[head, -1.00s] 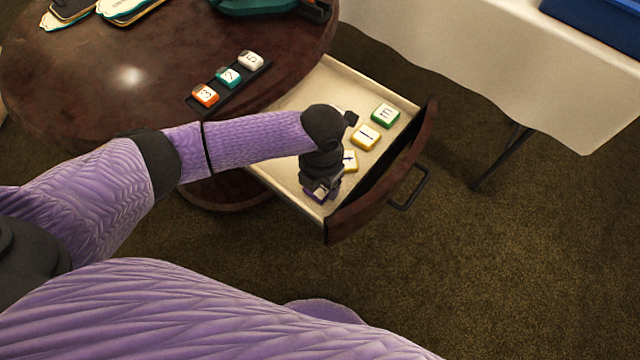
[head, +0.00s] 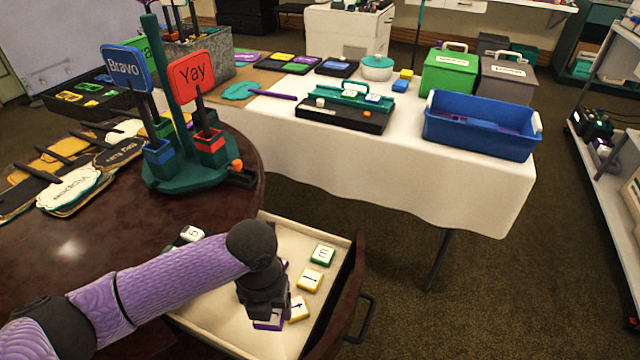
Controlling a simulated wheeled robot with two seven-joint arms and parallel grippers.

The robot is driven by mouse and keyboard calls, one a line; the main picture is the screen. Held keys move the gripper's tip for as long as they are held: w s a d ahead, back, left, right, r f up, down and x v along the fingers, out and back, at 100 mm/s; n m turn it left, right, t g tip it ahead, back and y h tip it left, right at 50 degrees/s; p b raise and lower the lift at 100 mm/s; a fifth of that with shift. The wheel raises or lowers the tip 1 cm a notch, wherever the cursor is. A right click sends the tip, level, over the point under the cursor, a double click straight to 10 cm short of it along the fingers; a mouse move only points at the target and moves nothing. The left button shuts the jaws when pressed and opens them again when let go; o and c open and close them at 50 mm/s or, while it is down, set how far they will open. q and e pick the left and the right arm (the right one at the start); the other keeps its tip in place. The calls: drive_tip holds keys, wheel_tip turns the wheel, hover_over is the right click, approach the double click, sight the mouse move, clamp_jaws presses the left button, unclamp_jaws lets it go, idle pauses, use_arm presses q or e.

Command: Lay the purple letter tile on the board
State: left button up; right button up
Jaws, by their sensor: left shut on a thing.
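The purple letter tile (head: 268,323) shows just below my left gripper (head: 265,312), which points down into the open drawer (head: 338,242) and is shut on the tile. Most of the tile is hidden by the fingers; I cannot tell whether it touches the drawer floor. Beside it in the drawer lie two yellow-edged letter tiles (head: 309,280) and a green-edged one (head: 323,254). A black board (head: 365,123) with a teal rack and white tiles lies on the white-clothed table. My right gripper is not in view.
The round table (head: 70,240) carries a teal sign stand (head: 190,180) and paper signs. The black strip of number tiles is mostly behind my arm; one white tile (head: 190,234) shows. A blue bin (head: 482,125) and green box (head: 450,72) stand on the white table (head: 480,190).

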use_arm(q)
drive_tip(key=r+n, duration=0.2)
drive_tip(key=n, duration=0.1)
drive_tip(key=r+n+p, duration=0.1)
drive_tip(key=r+n, duration=0.1)
drive_tip(key=n, duration=0.2)
drive_tip(key=r+n, duration=0.2)
drive_tip(key=n, duration=0.1)
drive_tip(key=shift+s+a+r+n+p, duration=0.15)
drive_tip(key=shift+a+r+n+p, duration=0.15)
drive_tip(key=shift+a, duration=0.1)
drive_tip(key=s+a+r+n+p, duration=0.1)
drive_tip(key=r+n, duration=0.5)
drive_tip(key=n, duration=0.7)
drive_tip(key=s+a+r+n+p, duration=0.1)
drive_tip(key=s+r+n+p, duration=0.1)
drive_tip(key=r+n, duration=0.5)
drive_tip(key=n, duration=0.5)
drive_tip(key=shift+s+a+n, duration=0.2)
drive_tip(key=shift+a+n, duration=0.2)
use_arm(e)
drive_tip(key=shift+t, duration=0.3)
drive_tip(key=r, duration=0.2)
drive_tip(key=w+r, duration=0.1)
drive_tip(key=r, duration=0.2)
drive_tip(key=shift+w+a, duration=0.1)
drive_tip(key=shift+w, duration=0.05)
